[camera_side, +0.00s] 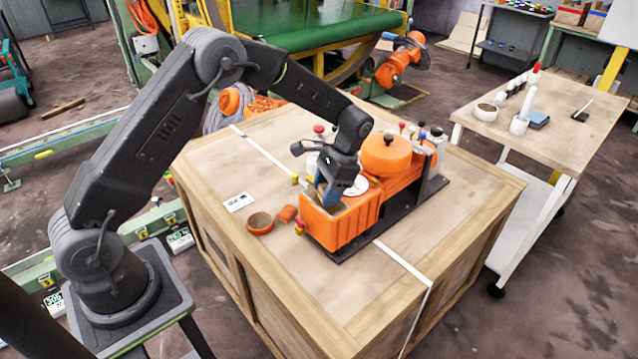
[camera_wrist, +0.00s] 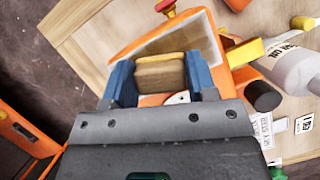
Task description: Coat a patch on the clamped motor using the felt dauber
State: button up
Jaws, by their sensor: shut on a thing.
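The motor (camera_side: 345,222) is an orange finned housing on a dark base plate on the wooden crate. In the wrist view its orange top (camera_wrist: 125,50) frames a pale beige-grey patch (camera_wrist: 205,32). My gripper (camera_side: 330,195) is low over the motor's top. In the wrist view its blue fingers (camera_wrist: 160,80) are shut on a tan block, which looks like the felt dauber (camera_wrist: 160,72). The dauber is just at the near edge of the patch. Whether it touches the surface cannot be told. Its lower part is hidden by the gripper body.
A round orange cover (camera_side: 386,153) rises behind the motor, with several knobs nearby. A terracotta dish (camera_side: 260,223) and a white card (camera_side: 238,202) lie left of the motor. A labelled bottle (camera_wrist: 290,65) and a yellow lever (camera_wrist: 245,52) are close on the right. The crate's front is clear.

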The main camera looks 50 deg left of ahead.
aim_at(338, 213)
jog(key=shift+d, duration=2.85)
jog(key=shift+a, duration=6.1)
notch_tip(338, 213, up, 8)
